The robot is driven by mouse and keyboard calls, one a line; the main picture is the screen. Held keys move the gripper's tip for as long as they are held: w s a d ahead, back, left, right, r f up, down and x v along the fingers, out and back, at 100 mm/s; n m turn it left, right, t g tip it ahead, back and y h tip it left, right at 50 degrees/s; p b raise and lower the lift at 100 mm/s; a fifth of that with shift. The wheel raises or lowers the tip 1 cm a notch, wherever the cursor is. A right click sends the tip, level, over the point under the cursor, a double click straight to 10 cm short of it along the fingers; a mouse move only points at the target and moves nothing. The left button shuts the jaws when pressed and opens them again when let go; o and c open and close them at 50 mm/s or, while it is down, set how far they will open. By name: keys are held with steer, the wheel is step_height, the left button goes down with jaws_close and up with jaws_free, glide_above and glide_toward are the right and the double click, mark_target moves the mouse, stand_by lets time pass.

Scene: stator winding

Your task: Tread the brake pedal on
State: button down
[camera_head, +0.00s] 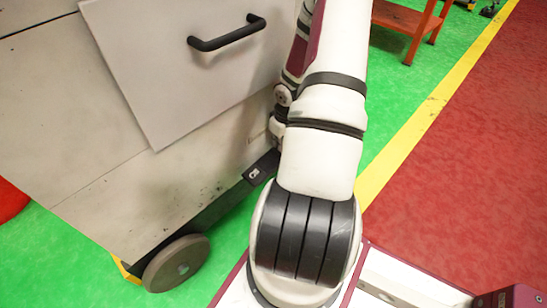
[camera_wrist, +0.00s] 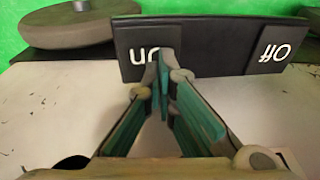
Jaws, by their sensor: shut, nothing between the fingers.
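The brake pedal (camera_wrist: 215,50) is a black bar across the top of the wrist view, with white "on" and "off" marks that read upside down. The "on" mark is left of centre, and the "off" mark (camera_wrist: 276,50) is on a raised block to the right. My gripper (camera_wrist: 160,62) has its teal fingers shut and empty, tips at the "on" part and covering some of it. I cannot tell whether they touch. In the head view the pedal (camera_head: 261,170) shows as a small dark plate at the cabinet's lower edge; my arm hides the rest.
The grey cabinet (camera_head: 60,110) with a black handle (camera_head: 227,33) stands at the left on dark wheels (camera_head: 176,264). One wheel (camera_wrist: 70,28) is left of the pedal in the wrist view. An orange rack (camera_head: 410,20) stands at the back. The red floor at right is clear.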

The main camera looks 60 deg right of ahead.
steer(key=shift+f, duration=0.4)
step_height(320, 180, up, 7)
steer(key=p, duration=0.7)
steer(key=shift+r, duration=0.1)
stand_by(0.3)
stand_by(0.5)
